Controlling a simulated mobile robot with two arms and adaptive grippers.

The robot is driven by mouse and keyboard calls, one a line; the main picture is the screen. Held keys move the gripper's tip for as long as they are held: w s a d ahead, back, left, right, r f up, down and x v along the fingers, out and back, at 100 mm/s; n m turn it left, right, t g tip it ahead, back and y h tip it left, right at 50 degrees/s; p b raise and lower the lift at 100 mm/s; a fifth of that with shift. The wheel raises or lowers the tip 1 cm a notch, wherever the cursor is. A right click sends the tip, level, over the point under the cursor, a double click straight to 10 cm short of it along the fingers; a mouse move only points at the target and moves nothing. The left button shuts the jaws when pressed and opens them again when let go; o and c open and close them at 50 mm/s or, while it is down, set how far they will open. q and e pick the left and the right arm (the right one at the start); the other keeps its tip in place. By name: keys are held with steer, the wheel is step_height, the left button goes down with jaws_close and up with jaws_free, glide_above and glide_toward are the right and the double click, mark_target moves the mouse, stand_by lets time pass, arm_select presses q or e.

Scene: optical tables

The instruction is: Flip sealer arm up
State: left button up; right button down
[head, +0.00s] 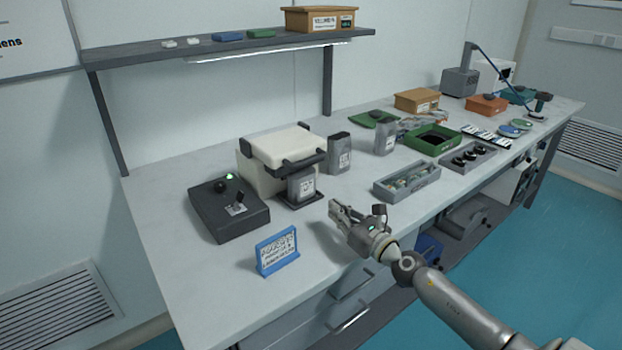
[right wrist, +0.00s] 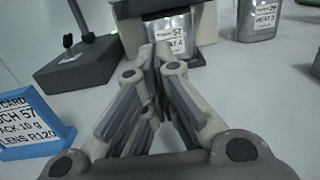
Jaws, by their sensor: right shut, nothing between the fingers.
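The sealer (head: 278,158) is a cream box with a dark arm (head: 303,162) across its front, on the table left of centre in the head view. A grey labelled pouch (head: 301,186) stands under the dark arm at its front. My right gripper (head: 336,208) is shut and empty, in front of the sealer and apart from it. In the right wrist view the gripper (right wrist: 152,62) points toward the pouch (right wrist: 172,42), whose lower part is partly hidden by the fingers. My left gripper is not in view.
A dark control box (head: 229,211) with a lever and green light stands left of the sealer. A blue sign (head: 277,251) stands near the front edge. Grey pouches (head: 339,153) and a grey tray (head: 406,181) are to the right. A shelf (head: 225,46) hangs above the back.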

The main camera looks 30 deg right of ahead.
steer(key=w, duration=0.4)
steer(key=shift+a+r, duration=0.15)
steer(key=w, duration=0.5)
steer(key=shift+w+a, duration=0.1)
steer(key=shift+a, duration=0.1)
steer(key=r+p, duration=0.1)
steer(key=w+r+p, duration=0.1)
steer(key=shift+w+r+p, duration=0.15)
steer(key=shift+r+p, duration=0.2)
steer(key=shift+r, duration=0.05)
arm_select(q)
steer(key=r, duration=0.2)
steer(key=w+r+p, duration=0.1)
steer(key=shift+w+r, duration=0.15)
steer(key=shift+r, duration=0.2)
arm_select(e)
steer(key=shift+w+a+r, duration=0.1)
steer(key=shift+r, duration=0.5)
